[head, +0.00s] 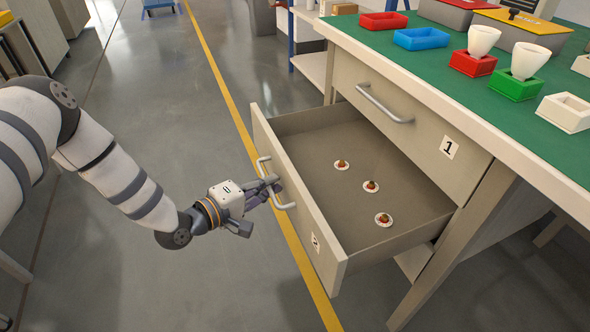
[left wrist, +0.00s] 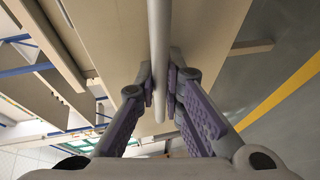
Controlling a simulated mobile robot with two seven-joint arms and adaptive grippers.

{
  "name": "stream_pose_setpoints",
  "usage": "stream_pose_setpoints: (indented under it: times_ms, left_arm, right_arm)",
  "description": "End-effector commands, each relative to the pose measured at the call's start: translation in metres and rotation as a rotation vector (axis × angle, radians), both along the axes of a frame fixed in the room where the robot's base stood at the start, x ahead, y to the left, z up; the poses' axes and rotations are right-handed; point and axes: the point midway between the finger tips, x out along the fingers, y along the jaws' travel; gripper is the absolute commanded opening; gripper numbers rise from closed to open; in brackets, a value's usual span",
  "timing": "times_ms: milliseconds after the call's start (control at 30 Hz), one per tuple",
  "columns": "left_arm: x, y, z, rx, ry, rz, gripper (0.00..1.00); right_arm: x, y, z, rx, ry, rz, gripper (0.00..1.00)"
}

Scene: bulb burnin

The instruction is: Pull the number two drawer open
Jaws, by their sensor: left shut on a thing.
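The number two drawer (head: 317,252) stands pulled out from the bench, with a "2" label on its front. Its curved metal handle (head: 290,205) is on the front panel. My left gripper (head: 271,188) is shut on that handle; in the left wrist view the handle bar (left wrist: 159,60) runs between the two finger pads. Inside the drawer lie three small round white pieces with brownish-orange centres (head: 371,186). My right gripper is in neither view.
The closed number one drawer (head: 410,130) is above. The green bench top (head: 430,75) carries red, blue, green and white trays, two of them holding white bulbs (head: 528,60), and grey cases. Open grey floor (head: 150,290) with a yellow line lies in front of the drawer.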

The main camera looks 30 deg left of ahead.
Motion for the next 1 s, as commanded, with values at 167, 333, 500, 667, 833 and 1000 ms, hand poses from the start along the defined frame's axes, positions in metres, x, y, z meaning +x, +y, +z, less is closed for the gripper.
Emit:
stream_pose_setpoints:
  times_ms: [167, 333, 500, 667, 833, 1000]
  left_arm:
    - [-0.023, 0.019, 0.003, 0.003, -0.004, 0.002, 0.0]
    - [-0.037, 0.03, 0.002, 0.003, -0.004, 0.002, 0.0]
    - [-0.043, 0.035, 0.001, 0.001, -0.004, 0.0, 0.0]
    - [-0.044, 0.036, 0.001, 0.001, -0.004, 0.0, 0.0]
    - [-0.044, 0.036, 0.001, 0.002, -0.005, 0.001, 0.0]
    - [-0.044, 0.036, 0.001, 0.001, -0.004, 0.001, 0.18]
  right_arm:
    - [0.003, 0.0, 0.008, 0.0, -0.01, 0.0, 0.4]
    - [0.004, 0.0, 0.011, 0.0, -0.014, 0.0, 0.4]
    - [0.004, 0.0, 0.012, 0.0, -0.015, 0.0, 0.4]
    - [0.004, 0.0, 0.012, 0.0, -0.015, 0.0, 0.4]
    - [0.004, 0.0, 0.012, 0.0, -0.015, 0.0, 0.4]
    - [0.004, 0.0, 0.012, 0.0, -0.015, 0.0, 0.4]
